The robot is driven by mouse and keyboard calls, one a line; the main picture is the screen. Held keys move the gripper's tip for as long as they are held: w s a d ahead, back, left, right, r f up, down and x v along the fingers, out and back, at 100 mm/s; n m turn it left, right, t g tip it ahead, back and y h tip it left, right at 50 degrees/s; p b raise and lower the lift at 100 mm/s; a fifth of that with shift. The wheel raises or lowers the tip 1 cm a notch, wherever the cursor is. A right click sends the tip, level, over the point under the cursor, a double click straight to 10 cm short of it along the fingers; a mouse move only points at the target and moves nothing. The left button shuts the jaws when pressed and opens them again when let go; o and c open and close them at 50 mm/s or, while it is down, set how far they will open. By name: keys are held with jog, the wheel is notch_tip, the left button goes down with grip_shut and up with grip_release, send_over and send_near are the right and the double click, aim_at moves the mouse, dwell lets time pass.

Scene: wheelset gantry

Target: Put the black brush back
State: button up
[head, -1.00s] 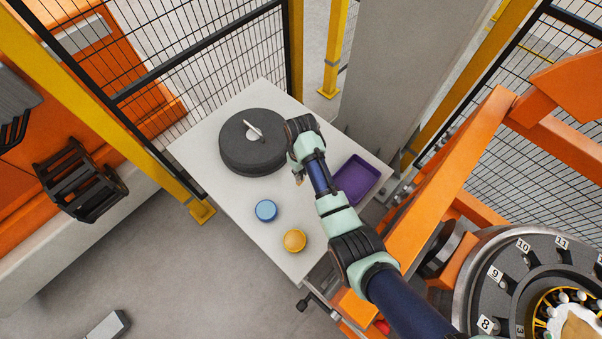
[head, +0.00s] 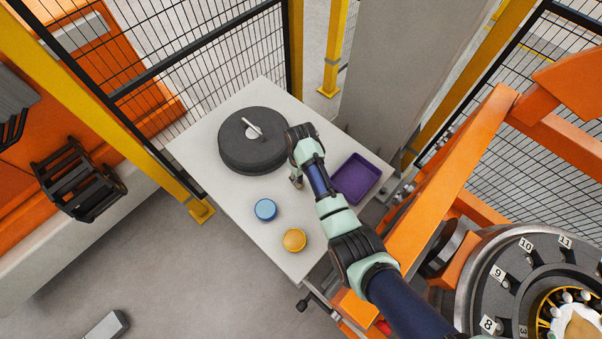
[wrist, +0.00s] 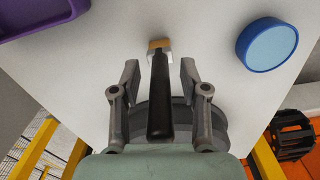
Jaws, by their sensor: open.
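The black brush (wrist: 160,95) shows in the wrist view, with a black handle and a pale band and tan end at the top. My gripper (wrist: 160,80) is open, with one finger on each side of the handle and visible gaps between. I cannot tell whether the brush lies flat or is tilted. In the head view my gripper (head: 297,183) is low over the table, between the round black drum and the purple tray. My wrist hides most of the brush there.
The pale table (head: 225,195) holds a round black drum (head: 240,155) with a light stick on top, a purple tray (head: 357,178), a blue round tin (head: 265,210) and a yellow one (head: 294,240). Mesh fencing (head: 210,55) stands behind.

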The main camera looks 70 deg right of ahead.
notch_tip(320, 180, up, 12)
jog(key=shift+r+p, duration=0.2)
jog(key=shift+p, duration=1)
jog(key=w+a+r+n+t+h, duration=0.1)
jog(key=w+a+r+n+t, duration=0.15)
jog(key=w+a+r, duration=0.6)
jog(key=w+a+r+n+t+h, duration=0.15)
jog(key=w+a+t, duration=0.3)
jog(key=a, duration=0.85)
jog(key=s+a+r+n+t+y, duration=0.1)
jog(key=a+r+t, duration=0.2)
jog(key=a+r, duration=0.3)
jog(key=s+a+r+n+t+y, duration=0.1)
jog(key=a+r, duration=0.4)
jog(key=a, duration=0.6)
jog(key=shift+s+a+r+t, duration=0.3)
jog(key=shift+s+t, duration=0.25)
jog(key=shift+t, duration=0.35)
